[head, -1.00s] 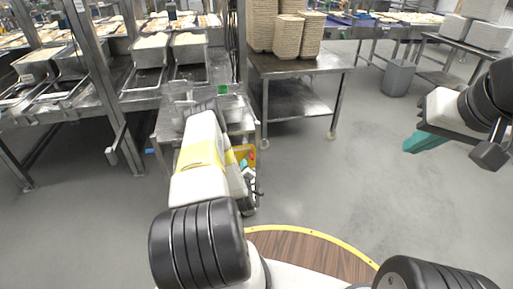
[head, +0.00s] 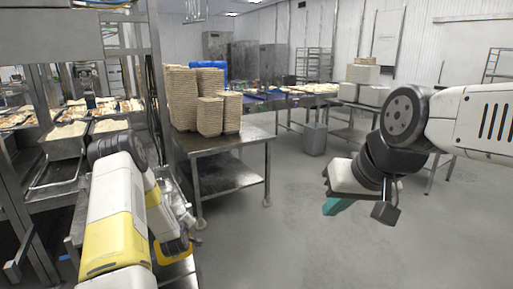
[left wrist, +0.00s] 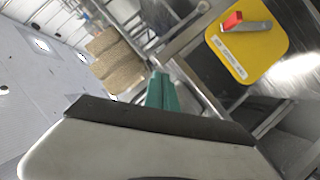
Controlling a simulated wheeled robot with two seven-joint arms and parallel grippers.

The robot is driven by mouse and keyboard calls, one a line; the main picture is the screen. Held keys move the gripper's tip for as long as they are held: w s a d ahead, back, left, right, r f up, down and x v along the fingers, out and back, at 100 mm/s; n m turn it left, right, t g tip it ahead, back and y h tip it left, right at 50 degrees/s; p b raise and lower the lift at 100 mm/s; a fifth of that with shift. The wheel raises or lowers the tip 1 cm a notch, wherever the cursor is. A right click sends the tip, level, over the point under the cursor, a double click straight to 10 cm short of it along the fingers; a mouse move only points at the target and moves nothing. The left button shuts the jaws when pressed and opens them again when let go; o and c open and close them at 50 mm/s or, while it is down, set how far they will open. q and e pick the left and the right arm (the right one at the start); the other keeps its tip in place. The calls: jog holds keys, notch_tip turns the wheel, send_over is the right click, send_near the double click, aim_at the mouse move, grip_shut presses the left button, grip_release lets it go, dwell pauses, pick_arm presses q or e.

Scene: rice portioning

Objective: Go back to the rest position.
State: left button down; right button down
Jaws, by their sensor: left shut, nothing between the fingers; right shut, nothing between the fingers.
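My right gripper (head: 338,206) hangs in the air at the right of the head view, over the floor, with its teal fingers shut and empty. My left arm (head: 115,230) rises at the left of the head view and bends at the elbow, with its forearm pointing down. The left gripper's fingers are not clear there. In the left wrist view my left gripper (left wrist: 162,92) shows teal fingers together with nothing between them.
Stacks of tan containers (head: 208,98) stand on a steel table (head: 225,148) ahead. Trays of food (head: 65,132) fill the rack at left. A yellow board (left wrist: 250,45) with a red-and-grey item lies near my left gripper. A grey bin (head: 314,139) stands farther back. The middle floor is clear.

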pick_arm(q)
jog(key=s+d+r+m+g+h, duration=0.1)
jog(key=s+d+r+m, duration=0.15)
jog(key=r, duration=0.65)
jog(key=s+d+r+m+g+h, duration=0.1)
jog(key=s+d+r, duration=0.25)
jog(key=r, duration=0.45)
jog(key=s+d+r+m+g+h, duration=0.15)
jog(key=d+r, duration=0.25)
jog(key=r, duration=0.5)
jog(key=s+d+r+m+g, duration=0.1)
jog(key=s+d+r+m, duration=0.1)
jog(key=s, duration=0.9)
jog(key=s+d+r+m+g+h, duration=0.1)
jog(key=s+r, duration=0.3)
jog(key=s, duration=0.7)
jog(key=s+d+r+m+g, duration=0.2)
jog(key=s+d+r, duration=0.1)
jog(key=s, duration=0.8)
jog(key=shift+d+m, duration=0.3)
jog(key=shift+m, duration=0.1)
jog(key=shift+g+h, duration=0.25)
